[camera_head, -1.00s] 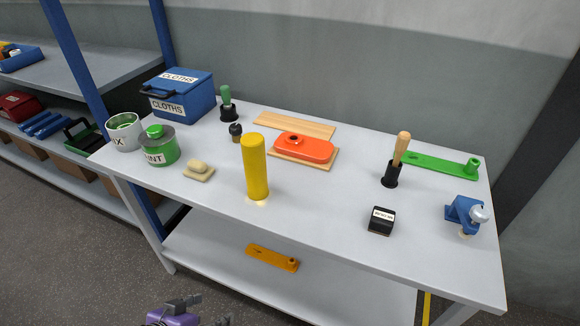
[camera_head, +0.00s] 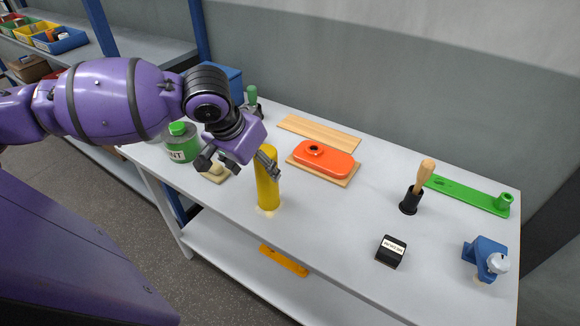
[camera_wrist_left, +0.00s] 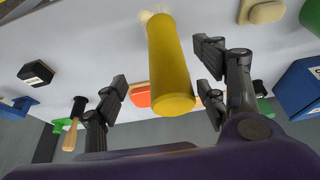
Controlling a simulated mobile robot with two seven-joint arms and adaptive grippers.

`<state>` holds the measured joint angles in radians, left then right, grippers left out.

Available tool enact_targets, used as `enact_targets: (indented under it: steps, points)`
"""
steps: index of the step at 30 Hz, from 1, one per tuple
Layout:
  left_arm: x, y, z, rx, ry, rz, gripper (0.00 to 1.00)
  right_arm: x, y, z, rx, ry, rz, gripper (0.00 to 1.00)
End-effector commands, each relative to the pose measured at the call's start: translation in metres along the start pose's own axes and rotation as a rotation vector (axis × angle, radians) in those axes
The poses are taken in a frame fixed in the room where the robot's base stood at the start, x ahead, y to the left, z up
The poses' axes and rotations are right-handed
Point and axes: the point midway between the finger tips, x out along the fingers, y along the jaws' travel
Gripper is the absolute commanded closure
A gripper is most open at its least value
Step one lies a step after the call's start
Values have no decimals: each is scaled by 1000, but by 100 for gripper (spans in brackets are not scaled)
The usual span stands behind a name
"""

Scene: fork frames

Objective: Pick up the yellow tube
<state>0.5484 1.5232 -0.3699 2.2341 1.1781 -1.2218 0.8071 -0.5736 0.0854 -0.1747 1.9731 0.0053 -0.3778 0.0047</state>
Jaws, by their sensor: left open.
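The yellow tube (camera_head: 267,186) stands upright on the grey-white table (camera_head: 330,226), near its front edge. My left gripper (camera_head: 237,166) is at the tube's upper part, with one finger overlapping the tube in the head view. In the left wrist view the yellow tube (camera_wrist_left: 170,62) lies between the two spread fingers of my left gripper (camera_wrist_left: 163,78). Gaps show on both sides of the tube there, so the gripper is open and holds nothing. My right gripper does not show.
An orange-red part (camera_head: 324,160) lies on a wooden board behind the tube. A black box (camera_head: 391,252), a wooden-handled tool (camera_head: 423,178) and a blue clamp (camera_head: 482,256) stand right.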

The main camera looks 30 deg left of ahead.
Motion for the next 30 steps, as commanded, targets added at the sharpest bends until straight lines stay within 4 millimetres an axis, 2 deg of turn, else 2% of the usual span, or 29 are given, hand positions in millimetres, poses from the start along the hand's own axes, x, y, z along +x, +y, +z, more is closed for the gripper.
enact_targets:
  steps: [4, 9, 21, 30]
  points:
    - [4, -1, 0, -3, -4, -3, 35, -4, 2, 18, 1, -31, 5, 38]
    - [24, -1, 0, -4, -5, -1, 35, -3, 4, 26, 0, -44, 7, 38]
    - [74, -6, -8, -2, -2, -2, 35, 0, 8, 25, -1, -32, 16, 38]
    - [77, -6, -9, 0, 1, -3, 36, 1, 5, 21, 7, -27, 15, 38]
